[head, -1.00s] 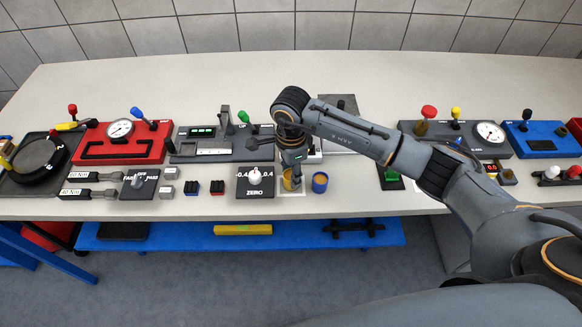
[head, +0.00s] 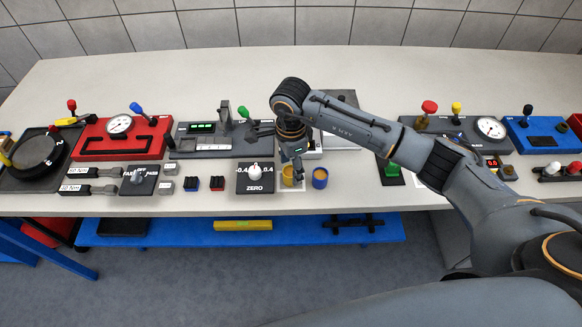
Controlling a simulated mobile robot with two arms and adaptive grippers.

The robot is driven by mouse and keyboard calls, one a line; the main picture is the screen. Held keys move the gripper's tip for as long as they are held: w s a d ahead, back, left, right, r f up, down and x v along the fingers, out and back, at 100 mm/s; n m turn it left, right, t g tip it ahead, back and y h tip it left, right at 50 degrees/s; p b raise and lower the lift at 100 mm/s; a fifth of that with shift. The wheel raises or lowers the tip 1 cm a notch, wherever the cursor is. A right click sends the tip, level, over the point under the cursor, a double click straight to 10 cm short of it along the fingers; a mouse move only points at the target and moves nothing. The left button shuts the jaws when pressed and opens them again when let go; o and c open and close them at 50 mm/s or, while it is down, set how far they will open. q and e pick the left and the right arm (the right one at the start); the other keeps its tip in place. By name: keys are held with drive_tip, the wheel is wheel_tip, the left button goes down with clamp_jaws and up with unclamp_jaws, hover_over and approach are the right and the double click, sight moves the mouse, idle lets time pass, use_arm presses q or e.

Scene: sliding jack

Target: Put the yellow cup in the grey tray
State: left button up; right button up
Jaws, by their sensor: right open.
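The yellow cup (head: 287,177) stands upright on a white patch near the table's front edge, in the middle of the head view. My right gripper (head: 298,175) points down at the cup's right side, open. The fingers partly cover the cup, and I cannot tell whether they touch it. A flat dark grey piece (head: 343,142), which looks like the grey tray, lies behind and to the right, partly hidden by my right arm. My left gripper is not in view.
A blue cup with an orange inside (head: 320,178) stands close to the right of the yellow cup. The ZERO knob box (head: 255,180) is close on the left. A grey device with a green knob (head: 215,145) stands behind left. The table's back strip is clear.

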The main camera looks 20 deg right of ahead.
sight(291, 171)
wheel_tip(291, 171, up, 11)
drive_tip(key=b, duration=0.3)
idle(0.4)
